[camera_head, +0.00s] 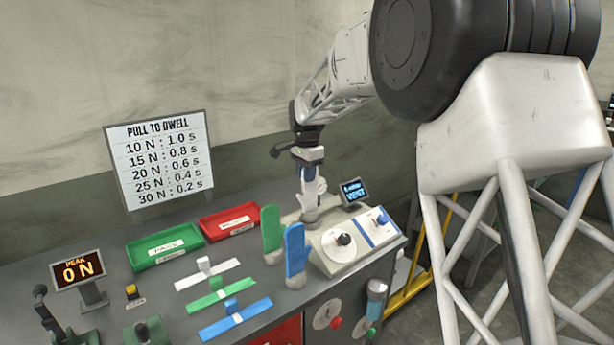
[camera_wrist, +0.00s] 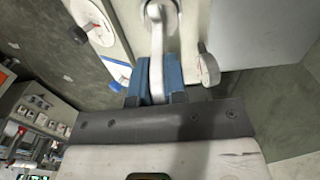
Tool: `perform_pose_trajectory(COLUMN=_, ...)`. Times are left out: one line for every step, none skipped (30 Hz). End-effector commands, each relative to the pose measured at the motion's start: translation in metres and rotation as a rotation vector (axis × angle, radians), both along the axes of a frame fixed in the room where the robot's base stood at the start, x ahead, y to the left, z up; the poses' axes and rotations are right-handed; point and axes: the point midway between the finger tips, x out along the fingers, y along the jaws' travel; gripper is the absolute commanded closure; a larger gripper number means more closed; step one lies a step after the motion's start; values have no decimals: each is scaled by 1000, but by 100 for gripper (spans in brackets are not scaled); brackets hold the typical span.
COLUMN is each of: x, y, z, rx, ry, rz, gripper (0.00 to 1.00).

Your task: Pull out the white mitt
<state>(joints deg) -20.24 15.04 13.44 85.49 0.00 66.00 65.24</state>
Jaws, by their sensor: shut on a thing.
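The white mitt (camera_head: 313,189) stands upright at the back of the bench, above a grey round base. My gripper (camera_head: 308,170) comes down on it from above and is shut on its upper part. In the wrist view my blue fingers (camera_wrist: 158,80) press on both sides of the white mitt (camera_wrist: 156,42), which runs from them to a round base. Whether the mitt is still seated on that base I cannot tell.
A green mitt (camera_head: 271,230) and a blue mitt (camera_head: 295,250) stand upright in front. A knob panel (camera_head: 338,246) and a small screen (camera_head: 354,192) are at the right. Green (camera_head: 165,247) and red (camera_head: 229,222) trays lie left. Coloured strips (camera_head: 220,293) lie at the front.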

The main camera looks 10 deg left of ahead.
Motion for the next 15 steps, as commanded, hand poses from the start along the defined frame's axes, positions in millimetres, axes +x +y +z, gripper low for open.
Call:
perform_pose_trajectory(x=0, y=0, z=2, rx=1, ry=-1, rz=0, gripper=100)
perform_pose_trajectory(x=0, y=0, z=3, rx=1, ry=-1, rz=0, gripper=100)
perform_pose_trajectory(x=0, y=0, z=4, rx=1, ry=-1, rz=0, gripper=100)
perform_pose_trajectory(x=0, y=0, z=5, rx=1, ry=-1, rz=0, gripper=100)
perform_pose_trajectory(x=0, y=0, z=6, rx=1, ry=-1, rz=0, gripper=100)
perform_pose_trajectory(x=0, y=0, z=7, rx=1, ry=-1, rz=0, gripper=100)
perform_pose_trajectory(x=0, y=0, z=8, rx=1, ry=-1, rz=0, gripper=100)
perform_pose_trajectory(x=0, y=0, z=8, rx=1, ry=-1, rz=0, gripper=100)
perform_pose_trajectory(x=0, y=0, z=10, rx=0, ry=0, rz=0, gripper=100)
perform_pose_trajectory(x=0, y=0, z=10, rx=0, ry=0, rz=0, gripper=100)
perform_pose_trajectory(x=0, y=0, z=11, rx=0, ry=0, rz=0, gripper=100)
perform_pose_trajectory(x=0, y=0, z=12, rx=0, ry=0, rz=0, gripper=100)
perform_pose_trajectory(x=0, y=0, z=13, rx=0, ry=0, rz=0, gripper=100)
perform_pose_trajectory(x=0, y=0, z=14, rx=0, ry=0, rz=0, gripper=100)
perform_pose_trajectory(x=0, y=0, z=15, rx=0, ry=0, rz=0, gripper=100)
